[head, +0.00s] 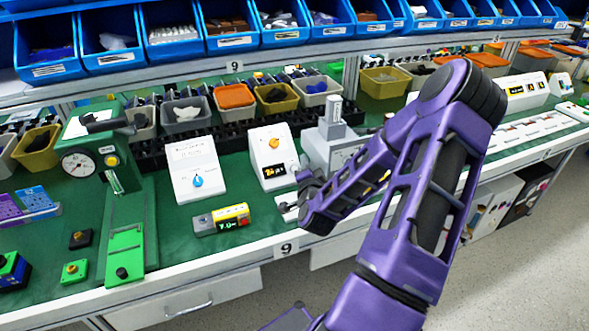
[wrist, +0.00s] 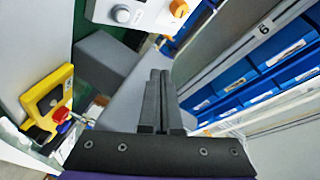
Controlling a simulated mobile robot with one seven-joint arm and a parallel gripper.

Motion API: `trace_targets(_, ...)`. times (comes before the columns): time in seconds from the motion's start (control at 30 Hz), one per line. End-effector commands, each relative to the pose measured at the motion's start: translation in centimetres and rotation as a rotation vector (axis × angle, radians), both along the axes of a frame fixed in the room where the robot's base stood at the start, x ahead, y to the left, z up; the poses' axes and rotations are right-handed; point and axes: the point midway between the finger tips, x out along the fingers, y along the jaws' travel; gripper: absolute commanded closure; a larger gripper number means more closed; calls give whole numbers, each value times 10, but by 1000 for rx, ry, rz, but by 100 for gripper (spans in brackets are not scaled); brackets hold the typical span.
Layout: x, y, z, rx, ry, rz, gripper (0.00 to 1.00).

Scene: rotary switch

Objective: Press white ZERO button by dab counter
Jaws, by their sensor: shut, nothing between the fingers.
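My purple arm reaches in from the lower right in the head view. My gripper (wrist: 160,76) shows in the wrist view with its two dark fingers together and nothing between them. In the head view the gripper (head: 285,207) is low near the bench's front edge, right of a small grey and yellow device with a lit display (head: 222,219). A white box with an orange knob and a dark display (head: 272,158) stands behind the gripper. I cannot pick out a white ZERO button or tell which device is the dab counter; my arm hides part of the bench.
A white box with a blue knob (head: 196,170) stands left of the orange-knob box. A grey machine (head: 335,143) stands close behind my arm. A green press with a dial (head: 100,155) is at left. Bins line the back. Some green bench is bare at the front.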

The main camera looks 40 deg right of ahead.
Motion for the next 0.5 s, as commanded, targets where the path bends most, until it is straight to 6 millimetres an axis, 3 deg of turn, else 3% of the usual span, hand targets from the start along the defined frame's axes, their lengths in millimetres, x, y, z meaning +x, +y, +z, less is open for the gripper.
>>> trace_targets(0.23,7,-2,-11,-1,0,-1,100)
trace_targets(0.5,31,-7,-42,0,0,0,100)
